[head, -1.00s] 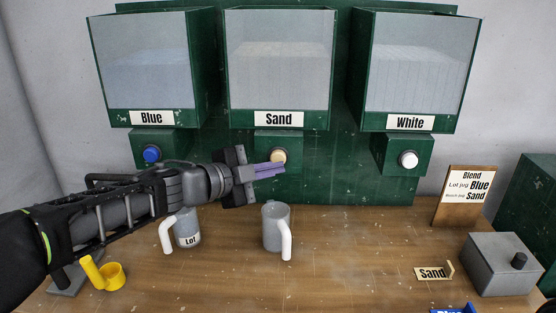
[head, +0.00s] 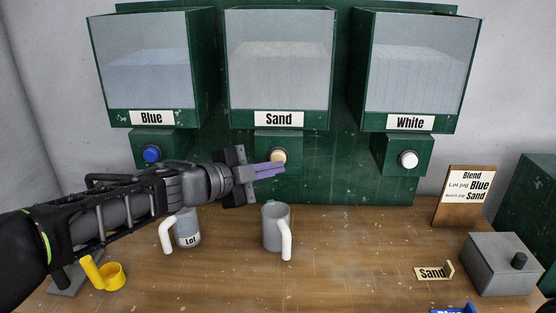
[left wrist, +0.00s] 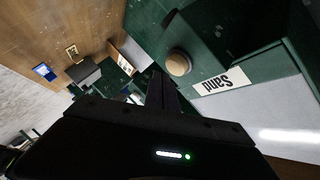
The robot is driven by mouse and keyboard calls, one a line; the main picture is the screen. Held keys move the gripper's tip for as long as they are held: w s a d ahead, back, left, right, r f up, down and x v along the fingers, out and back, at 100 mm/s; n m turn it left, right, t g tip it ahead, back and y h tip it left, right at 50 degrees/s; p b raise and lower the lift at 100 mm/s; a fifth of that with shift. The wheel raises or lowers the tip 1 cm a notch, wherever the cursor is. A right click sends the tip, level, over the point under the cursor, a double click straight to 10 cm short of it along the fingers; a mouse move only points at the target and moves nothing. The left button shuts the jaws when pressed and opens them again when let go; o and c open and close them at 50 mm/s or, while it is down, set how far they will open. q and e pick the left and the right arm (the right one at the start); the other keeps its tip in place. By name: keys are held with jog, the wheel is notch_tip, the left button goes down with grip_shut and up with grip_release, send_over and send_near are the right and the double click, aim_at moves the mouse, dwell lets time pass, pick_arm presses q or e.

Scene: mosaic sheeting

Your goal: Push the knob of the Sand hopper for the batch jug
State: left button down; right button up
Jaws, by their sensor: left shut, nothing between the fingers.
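The Sand hopper (head: 279,70) is the middle of three green hoppers. Its tan round knob (head: 278,156) sits on a green box below the label; the knob also shows in the left wrist view (left wrist: 179,62), near the upside-down Sand label (left wrist: 221,81). My left gripper (head: 283,169) is shut and empty, its purple fingertips just in front of and below the knob in the head view. In the left wrist view the fingers (left wrist: 160,90) show apart from the knob. A grey jug (head: 275,228) with a white handle stands below the Sand hopper, its label not visible. My right gripper is not in view.
A grey jug labelled Lot (head: 187,230) stands partly behind my left arm. The Blue knob (head: 152,153) and White knob (head: 408,159) are to either side.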

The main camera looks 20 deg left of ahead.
pick_arm(q)
jog(key=shift+w+a+p, duration=0.1)
jog(key=shift+w+p, duration=0.2)
jog(key=shift+w, duration=0.1)
jog(key=shift+w+a+p, duration=0.25)
jog(key=shift+w+p, duration=0.05)
jog(key=shift+w, duration=0.6)
dwell(1.2)
jog(key=shift+s, duration=0.2)
jog(key=shift+s+d, duration=0.2)
jog(key=shift+s, duration=0.35)
jog(key=shift+s+d, duration=0.15)
jog(key=shift+s, duration=0.4)
